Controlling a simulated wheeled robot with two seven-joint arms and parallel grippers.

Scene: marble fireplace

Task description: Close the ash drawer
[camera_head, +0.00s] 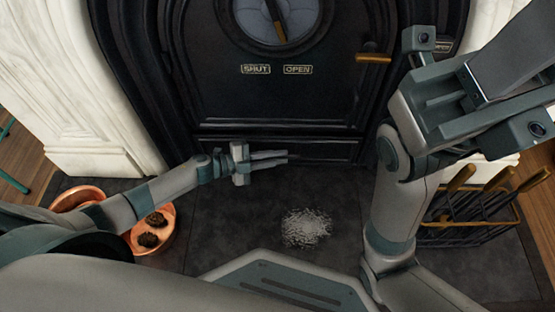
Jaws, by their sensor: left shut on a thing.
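The ash drawer (335,150) is the low dark panel with a raised border under the fireplace door. Its front stands close to the surround, and I cannot tell how far out it is. My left gripper (283,158) is at the left-middle part of the drawer front. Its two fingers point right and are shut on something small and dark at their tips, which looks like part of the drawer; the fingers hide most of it. My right gripper (505,60) is raised close to the camera at the upper right, away from the drawer. Its fingertips are not clear.
The door (275,90) above has SHUT and OPEN labels and a brass handle (373,58). Grey ash (306,228) lies on the dark hearth (235,225).

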